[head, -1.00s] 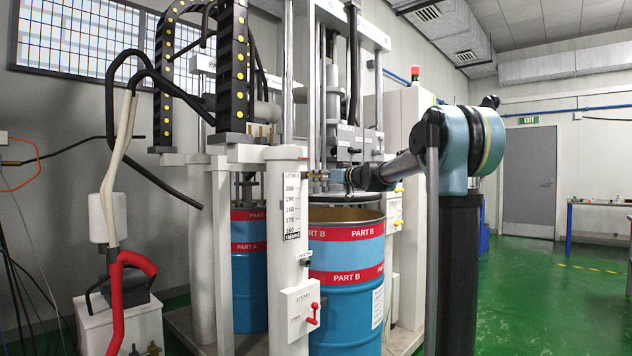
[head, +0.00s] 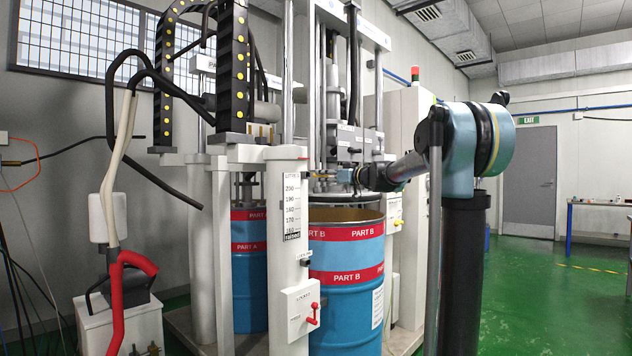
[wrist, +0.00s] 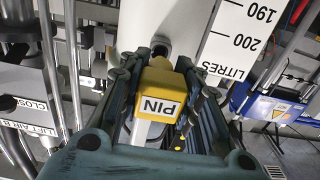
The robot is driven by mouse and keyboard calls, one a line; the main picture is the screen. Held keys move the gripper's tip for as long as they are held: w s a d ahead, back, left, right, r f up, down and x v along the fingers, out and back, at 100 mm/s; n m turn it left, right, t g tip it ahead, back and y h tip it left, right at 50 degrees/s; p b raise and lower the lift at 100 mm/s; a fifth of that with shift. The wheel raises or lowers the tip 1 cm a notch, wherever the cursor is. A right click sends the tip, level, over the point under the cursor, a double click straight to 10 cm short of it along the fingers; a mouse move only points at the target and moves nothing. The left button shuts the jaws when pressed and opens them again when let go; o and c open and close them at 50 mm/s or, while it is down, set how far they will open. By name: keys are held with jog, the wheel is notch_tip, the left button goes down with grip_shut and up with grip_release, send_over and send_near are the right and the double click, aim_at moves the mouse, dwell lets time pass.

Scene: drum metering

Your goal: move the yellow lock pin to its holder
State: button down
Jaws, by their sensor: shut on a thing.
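The yellow lock pin (wrist: 158,92), with a block-shaped head marked PIN, sits between the fingers of my gripper (wrist: 160,95) in the wrist view. My gripper is shut on it. Behind the pin's head is a dark round end or opening (wrist: 160,48) at the white post; I cannot tell whether the pin touches it. In the head view my gripper (head: 324,176) is small, beside the upper part of the white post (head: 289,215) with the litre scale. A small dark fitting (head: 305,263) under a label sits lower on this post; I cannot tell if it is the holder.
The blue PART B drum (head: 345,300) stands open under the press, below my forearm. A white box with a red handle (head: 312,314) juts from the post. The PART A drum (head: 248,270) stands behind the post. Green floor (head: 545,300) is clear at right.

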dwell(0.4)
jog(key=shift+v, duration=2.05)
jog(key=w+f, duration=0.2)
jog(key=f, duration=0.7)
jog(key=w+f, duration=0.2)
jog(key=f, duration=0.8)
jog(key=s+f, duration=0.2)
jog(key=f, duration=0.7)
jog(key=s+f, duration=0.2)
jog(key=f, duration=0.7)
jog(key=shift+a+f, duration=0.1)
jog(key=shift+w+a, duration=0.1)
